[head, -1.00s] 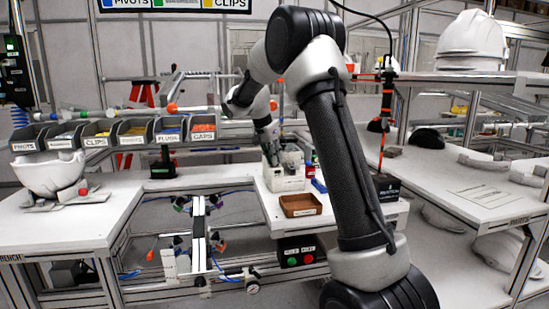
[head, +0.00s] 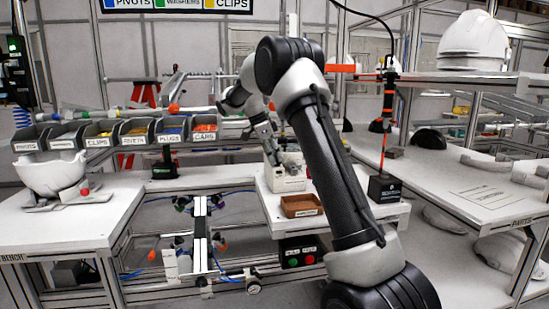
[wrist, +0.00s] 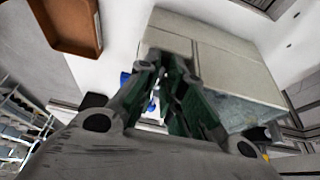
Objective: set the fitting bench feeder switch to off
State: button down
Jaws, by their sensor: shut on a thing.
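My gripper (head: 284,168) is at the pale box-shaped unit (head: 287,184) on the right part of the fitting bench. In the wrist view my gripper (wrist: 170,72) is shut, with its dark green fingers close together in front of the pale box (wrist: 238,72). The thing between its fingertips is hidden, so I cannot tell whether it is the feeder switch. No switch lever or its setting can be made out. A dark control box (head: 301,252) with a green and a red button hangs under the bench's front edge.
A brown tray (head: 302,205) stands just in front of the pale box; it also shows in the wrist view (wrist: 75,22). Labelled bins (head: 115,132) and a white helmet shell (head: 50,174) are at the left. A black-based post (head: 384,188) stands at the right.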

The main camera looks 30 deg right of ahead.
dwell(0.4)
jog(key=c, duration=1.5)
grip_release()
jog(key=shift+c, duration=0.2)
jog(key=s+v, duration=0.1)
jog(key=v, duration=0.7)
jog(key=shift+w, duration=0.45)
